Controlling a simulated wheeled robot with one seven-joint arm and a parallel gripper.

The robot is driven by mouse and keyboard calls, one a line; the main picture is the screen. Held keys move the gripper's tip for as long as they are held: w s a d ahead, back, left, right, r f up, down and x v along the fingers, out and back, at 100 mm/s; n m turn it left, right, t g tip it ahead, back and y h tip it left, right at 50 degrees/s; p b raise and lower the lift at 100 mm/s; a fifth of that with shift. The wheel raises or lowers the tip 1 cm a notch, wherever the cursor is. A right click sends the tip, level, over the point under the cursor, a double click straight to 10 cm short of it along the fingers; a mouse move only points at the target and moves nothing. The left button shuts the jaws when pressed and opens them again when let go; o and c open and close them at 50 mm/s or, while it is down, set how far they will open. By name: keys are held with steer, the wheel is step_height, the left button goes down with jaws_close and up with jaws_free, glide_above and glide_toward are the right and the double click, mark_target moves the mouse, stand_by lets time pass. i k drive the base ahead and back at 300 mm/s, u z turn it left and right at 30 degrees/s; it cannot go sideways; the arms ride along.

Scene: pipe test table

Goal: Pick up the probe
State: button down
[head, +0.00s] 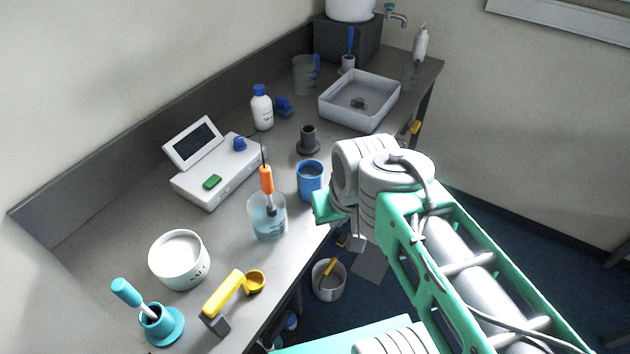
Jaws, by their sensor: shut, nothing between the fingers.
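The probe (267,182) has an orange body with a thin dark cable or stem at its top and a grey lower end. It stands slightly tilted in a clear beaker (267,222) of bluish liquid on the grey bench. My gripper (357,243) is to the right of the beaker, beyond the bench's front edge, apart from the probe. It is shut and empty; my wrist hides part of it.
A blue cup (310,180) stands just right of the beaker, and a dark grey holder (308,141) behind it. A white meter (215,172) is to the left. A white salt tub (180,260), a yellow-handled tool (222,296) and a teal holder (162,326) stand nearer. A grey basin (345,112) is farther back.

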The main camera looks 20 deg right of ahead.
mark_target(266, 176)
steer(key=u, duration=0.05)
steer(key=k, duration=0.45)
steer(key=z, duration=1)
steer(key=i, duration=1.2)
steer(key=u, duration=4.95)
